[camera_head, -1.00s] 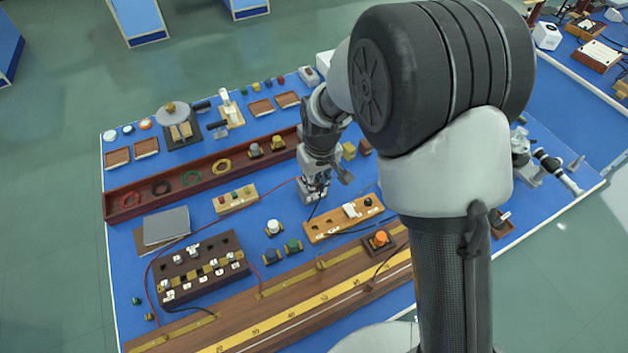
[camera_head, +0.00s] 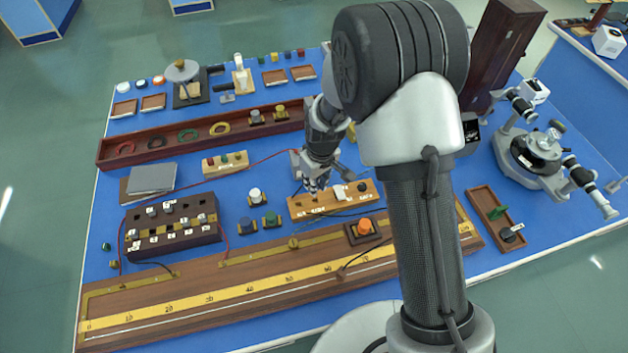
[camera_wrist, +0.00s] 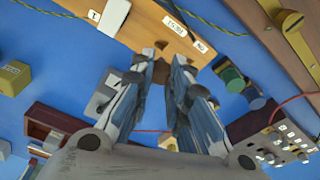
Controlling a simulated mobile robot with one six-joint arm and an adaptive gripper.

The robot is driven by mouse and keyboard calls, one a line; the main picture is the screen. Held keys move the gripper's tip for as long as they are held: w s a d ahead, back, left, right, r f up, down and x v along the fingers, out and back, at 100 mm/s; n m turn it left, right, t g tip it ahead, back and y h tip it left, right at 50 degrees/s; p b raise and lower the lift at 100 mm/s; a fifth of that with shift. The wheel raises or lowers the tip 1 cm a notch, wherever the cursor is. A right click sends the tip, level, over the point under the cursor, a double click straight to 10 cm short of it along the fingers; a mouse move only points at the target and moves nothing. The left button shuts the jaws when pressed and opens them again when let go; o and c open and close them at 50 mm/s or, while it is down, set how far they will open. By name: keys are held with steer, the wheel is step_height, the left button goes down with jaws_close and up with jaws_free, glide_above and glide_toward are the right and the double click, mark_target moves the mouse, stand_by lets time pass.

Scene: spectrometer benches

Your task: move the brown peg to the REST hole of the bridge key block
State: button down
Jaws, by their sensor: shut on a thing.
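The bridge key block (camera_head: 330,206), a light wooden block with a white key (camera_head: 342,192) and a black knob (camera_head: 362,187), lies in mid-bench in the head view. My gripper (camera_head: 312,189) is over its left end, pointing down. In the wrist view my gripper (camera_wrist: 163,72) is shut on a small brown peg (camera_wrist: 160,73), largely hidden between the fingertips. The peg is close to the edge of the block (camera_wrist: 140,28). I cannot tell whether it touches the block or has entered a hole.
A dark plug box (camera_head: 170,240) stands left, and a long scale board (camera_head: 250,290) runs along the front. A blue-topped terminal (camera_head: 245,225) and a green one (camera_head: 270,219) stand left of the block. Thin wires cross the bench nearby.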

steer(key=shift+f+b, duration=2.1)
steer(key=shift+f, duration=1)
steer(key=c, duration=1.4)
jaws_free()
steer(key=shift+c, duration=0.2)
step_height(320, 180, up, 12)
steer(key=s+d, duration=0.1)
steer(key=shift+s, duration=0.1)
